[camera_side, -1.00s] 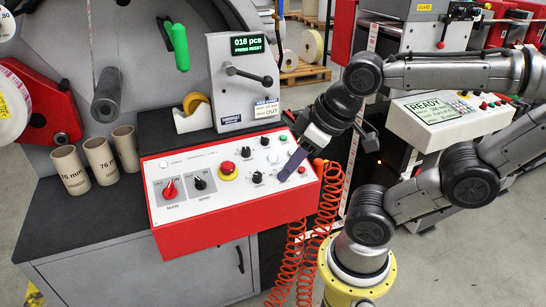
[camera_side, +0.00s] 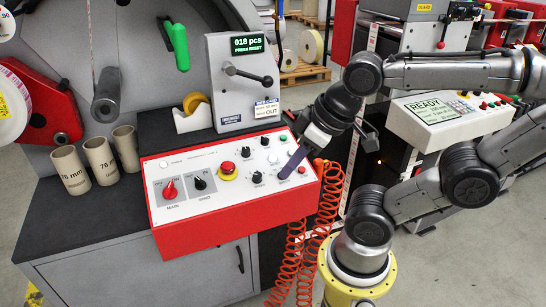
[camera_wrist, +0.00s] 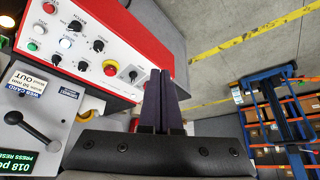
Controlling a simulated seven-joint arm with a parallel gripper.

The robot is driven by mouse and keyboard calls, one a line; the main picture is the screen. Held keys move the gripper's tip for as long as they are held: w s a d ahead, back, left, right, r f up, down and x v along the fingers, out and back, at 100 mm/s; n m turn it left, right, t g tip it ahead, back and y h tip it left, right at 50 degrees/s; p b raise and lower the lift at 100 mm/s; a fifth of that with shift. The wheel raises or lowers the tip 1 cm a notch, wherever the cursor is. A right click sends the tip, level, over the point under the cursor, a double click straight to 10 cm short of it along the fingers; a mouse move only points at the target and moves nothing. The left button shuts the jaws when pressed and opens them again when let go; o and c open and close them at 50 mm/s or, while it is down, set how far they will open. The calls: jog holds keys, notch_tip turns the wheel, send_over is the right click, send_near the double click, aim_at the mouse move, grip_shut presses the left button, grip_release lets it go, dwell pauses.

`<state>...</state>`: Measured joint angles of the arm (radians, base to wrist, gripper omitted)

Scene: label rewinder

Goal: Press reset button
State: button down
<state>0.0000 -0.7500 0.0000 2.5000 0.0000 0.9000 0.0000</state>
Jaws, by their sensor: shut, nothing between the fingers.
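The sloped control panel (camera_side: 230,190) has a white top and red edges. On it are a pale lit button (camera_side: 273,158), a green button (camera_side: 283,138), a small red button (camera_side: 301,170) and several black knobs. The wrist view also shows the pale lit button (camera_wrist: 65,43), the green button (camera_wrist: 32,46) and the red button (camera_wrist: 48,8). The button labels are too small to read, so I cannot tell which is reset. My gripper (camera_side: 281,178) is shut and empty, its dark purple fingers over the panel's right part. Contact with the panel cannot be told.
A green display (camera_side: 248,45) above reads "018 pcs PRESS RESET". A red emergency stop on a yellow base (camera_side: 228,170) and a red MAIN switch (camera_side: 170,188) sit left of my gripper. Orange coiled hoses (camera_side: 290,265) hang at the panel's right. Cardboard cores (camera_side: 101,160) stand left.

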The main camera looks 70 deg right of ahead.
dwell(0.7)
jog(key=w+d+r+n+t+h, duration=0.1)
jog(key=w+d+r+n+t, duration=0.25)
jog(key=w, duration=0.55)
jog(key=t+h, duration=0.1)
jog(key=h, duration=0.5)
send_over(273, 158)
jog(key=s+a, duration=0.3)
notch_tip(273, 158, down, 12)
jog(key=shift+s+d+r+m, duration=0.1)
jog(key=shift+s+d+m, duration=0.2)
jog(key=shift+m, duration=0.15)
jog(key=shift+w+d+f, duration=0.25)
jog(key=shift+w+f, duration=0.05)
jog(key=shift+f, duration=1.1)
jog(key=shift+w+d+f, duration=0.3)
jog(key=shift+f, duration=1.1)
jog(key=shift+w+d+f, duration=0.25)
jog(key=shift+w+f, duration=0.05)
jog(key=shift+f, duration=1.1)
